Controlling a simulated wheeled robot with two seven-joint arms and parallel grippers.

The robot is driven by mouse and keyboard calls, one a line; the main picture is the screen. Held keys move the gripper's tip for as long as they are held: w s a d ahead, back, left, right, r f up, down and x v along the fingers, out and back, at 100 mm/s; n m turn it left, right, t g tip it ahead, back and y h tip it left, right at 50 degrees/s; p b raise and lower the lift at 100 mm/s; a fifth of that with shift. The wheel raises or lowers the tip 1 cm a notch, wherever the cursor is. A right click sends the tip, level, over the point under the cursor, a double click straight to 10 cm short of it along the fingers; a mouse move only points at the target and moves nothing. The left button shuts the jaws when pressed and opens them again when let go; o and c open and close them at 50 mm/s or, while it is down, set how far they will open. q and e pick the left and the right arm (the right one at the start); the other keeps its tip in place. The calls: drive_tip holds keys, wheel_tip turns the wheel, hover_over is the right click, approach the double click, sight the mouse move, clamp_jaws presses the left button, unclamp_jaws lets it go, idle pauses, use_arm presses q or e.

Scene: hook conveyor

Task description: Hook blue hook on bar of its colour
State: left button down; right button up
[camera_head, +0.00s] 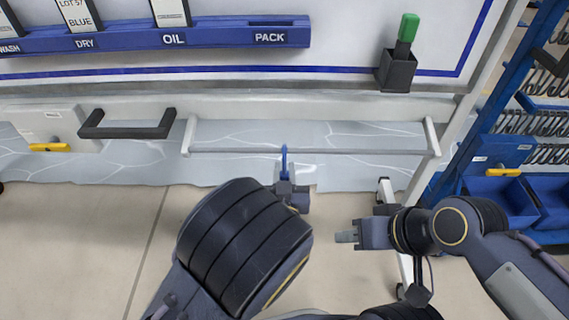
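A small blue hook (284,158) stands upright from my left gripper (285,180), whose fingers appear closed around its lower end. The hook's upper part overlaps a pale grey horizontal bar (350,152) in the picture; I cannot tell whether they touch. The bar runs between two end brackets below the white board and looks grey, not blue. My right gripper (346,237) is lower and to the right, pointing left, with nothing seen in it. Its fingers are seen edge-on, so their opening is unclear.
A dark handle (127,124) is on the left of the panel. A black holder (397,72) with a green-topped item is on the board. A blue rack (500,130) with dark hooks and blue bins stands at right. Pale floor is open at lower left.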

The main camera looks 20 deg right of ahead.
use_arm(q)
drive_tip(key=b+v, duration=0.1)
drive_tip(key=v, duration=0.9)
drive_tip(key=shift+s+b, duration=0.2)
drive_tip(key=shift+b, duration=0.2)
drive_tip(key=shift+r, duration=0.1)
drive_tip(key=shift+d, duration=0.1)
idle(1.0)
